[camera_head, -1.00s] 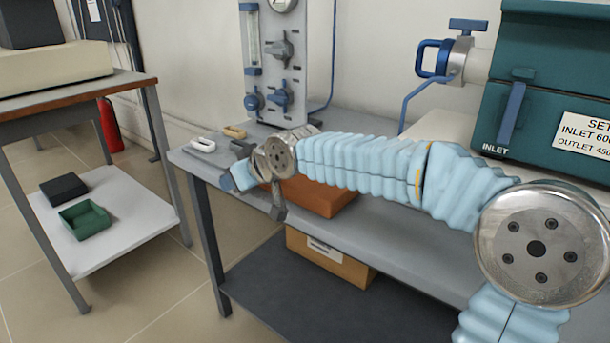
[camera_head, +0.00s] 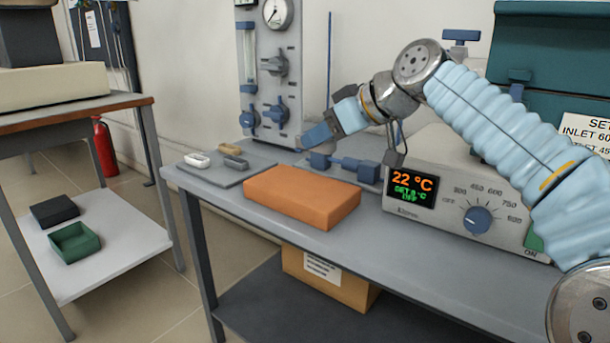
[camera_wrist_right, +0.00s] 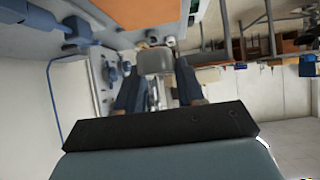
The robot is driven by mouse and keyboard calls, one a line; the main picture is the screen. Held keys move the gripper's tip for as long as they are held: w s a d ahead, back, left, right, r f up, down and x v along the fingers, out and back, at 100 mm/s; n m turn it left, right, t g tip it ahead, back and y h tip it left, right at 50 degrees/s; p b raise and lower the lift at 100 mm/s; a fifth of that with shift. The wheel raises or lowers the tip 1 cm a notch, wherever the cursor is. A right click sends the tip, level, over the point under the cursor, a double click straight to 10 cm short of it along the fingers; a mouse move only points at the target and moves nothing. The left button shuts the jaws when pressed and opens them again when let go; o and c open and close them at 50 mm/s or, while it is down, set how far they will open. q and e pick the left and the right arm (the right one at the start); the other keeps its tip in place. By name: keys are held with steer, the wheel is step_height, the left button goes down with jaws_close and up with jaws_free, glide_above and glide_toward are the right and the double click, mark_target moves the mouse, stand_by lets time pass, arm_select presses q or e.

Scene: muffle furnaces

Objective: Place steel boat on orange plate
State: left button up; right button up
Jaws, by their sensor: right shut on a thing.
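The orange plate (camera_head: 300,194), a thick flat block, lies on the grey bench with its top bare. My right gripper (camera_head: 314,138) is raised behind and above the plate's far right part, pointing down-left. In the right wrist view, its fingers (camera_wrist_right: 156,78) are shut on a grey box-like piece, apparently the steel boat (camera_wrist_right: 154,60), held at the fingertips. In the head view the held boat is mostly hidden by the fingers. My left gripper is not in view.
A grey tray (camera_head: 222,175) left of the plate bears a white boat (camera_head: 197,160), a tan boat (camera_head: 230,149) and a brownish boat (camera_head: 235,163). Blue fittings (camera_head: 345,165) stand behind the plate. A furnace control box (camera_head: 440,195) stands to the right, a gauge panel (camera_head: 272,80) behind.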

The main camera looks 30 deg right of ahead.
glide_above(307, 186)
steer(key=s, duration=0.2)
steer(key=f, duration=0.3)
steer(key=f+b, duration=0.1)
steer(key=shift+w+a+f, duration=0.1)
steer(key=shift+w+f, duration=0.15)
steer(key=shift+w+f+b, duration=0.2)
steer(key=shift+w+f, duration=0.1)
steer(key=shift+f, duration=0.5)
steer(key=shift+w+f+b, duration=0.15)
steer(key=shift+w+f, duration=0.1)
steer(key=shift+f, duration=0.6)
steer(key=shift+w+f+b, duration=0.2)
steer(key=shift+w+f, duration=0.1)
steer(key=shift+f, duration=0.5)
steer(key=o, duration=1.1)
steer(key=shift+f, duration=0.1)
steer(key=shift+c, duration=0.2)
steer(key=shift+s+r, duration=0.15)
steer(key=shift+r, duration=0.05)
steer(key=v, duration=1.1)
steer(key=shift+s+r+p, duration=0.25)
steer(key=shift+p, duration=0.2)
